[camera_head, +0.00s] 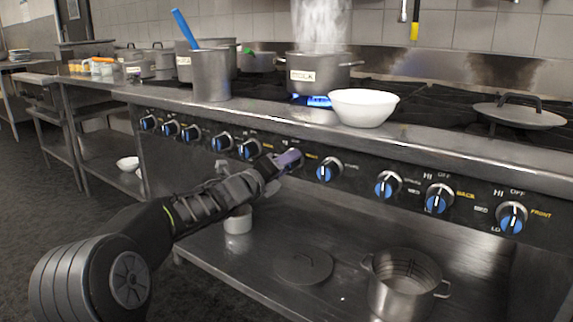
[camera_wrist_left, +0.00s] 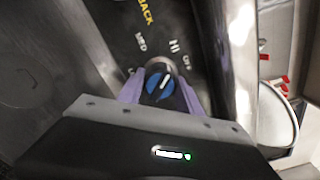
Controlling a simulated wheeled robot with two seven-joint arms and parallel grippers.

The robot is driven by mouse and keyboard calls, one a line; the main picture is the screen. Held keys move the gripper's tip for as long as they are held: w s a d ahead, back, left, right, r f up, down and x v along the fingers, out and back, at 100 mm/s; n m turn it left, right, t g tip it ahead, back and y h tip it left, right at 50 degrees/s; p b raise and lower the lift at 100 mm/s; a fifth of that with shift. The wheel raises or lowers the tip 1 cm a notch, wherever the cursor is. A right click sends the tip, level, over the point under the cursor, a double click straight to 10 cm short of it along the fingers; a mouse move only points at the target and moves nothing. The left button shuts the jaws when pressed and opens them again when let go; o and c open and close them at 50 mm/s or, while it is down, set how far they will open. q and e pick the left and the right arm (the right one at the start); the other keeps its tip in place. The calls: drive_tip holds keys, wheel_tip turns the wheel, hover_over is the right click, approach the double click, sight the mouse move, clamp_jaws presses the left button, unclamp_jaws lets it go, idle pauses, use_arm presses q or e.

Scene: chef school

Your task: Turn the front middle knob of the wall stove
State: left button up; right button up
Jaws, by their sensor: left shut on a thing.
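The wall stove's front panel (camera_head: 410,190) carries a row of knobs with blue faces and silver rims. My left gripper (camera_head: 290,160) reaches in from the left at the middle of this row, and its purple fingers cover one knob in the head view. In the left wrist view, the purple fingers of my left gripper (camera_wrist_left: 160,92) stand on both sides of a blue knob (camera_wrist_left: 160,84) and are shut on it. HI, OFF, MED and BACK markings show around that knob. My right gripper is not in view.
A knob (camera_head: 329,169) sits just right of the gripper and another (camera_head: 249,148) just left. Above, a white bowl (camera_head: 363,106) and a steel pot (camera_head: 211,76) stand near the stove's front edge. A blue flame (camera_head: 318,100) burns under a steaming pot (camera_head: 318,72). A pot (camera_head: 404,286) stands on the shelf below.

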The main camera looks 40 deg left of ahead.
use_arm(q)
drive_tip(key=shift+n, duration=0.3)
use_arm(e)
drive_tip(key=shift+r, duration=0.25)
use_arm(q)
drive_tip(key=n+p, duration=0.4)
drive_tip(key=shift+r+n, duration=0.2)
drive_tip(key=shift+n, duration=0.2)
drive_tip(key=n+p, duration=0.4)
drive_tip(key=n, duration=0.2)
drive_tip(key=n+p, duration=0.2)
drive_tip(key=n, duration=0.2)
drive_tip(key=shift+p, duration=0.4)
drive_tip(key=n+p, duration=0.2)
drive_tip(key=n, duration=0.1)
drive_tip(key=shift+n, duration=0.3)
drive_tip(key=n+p, duration=0.2)
drive_tip(key=n, duration=0.1)
drive_tip(key=shift+f+n+p, duration=0.15)
drive_tip(key=shift+n+p, duration=0.35)
drive_tip(key=shift+n, duration=0.4)
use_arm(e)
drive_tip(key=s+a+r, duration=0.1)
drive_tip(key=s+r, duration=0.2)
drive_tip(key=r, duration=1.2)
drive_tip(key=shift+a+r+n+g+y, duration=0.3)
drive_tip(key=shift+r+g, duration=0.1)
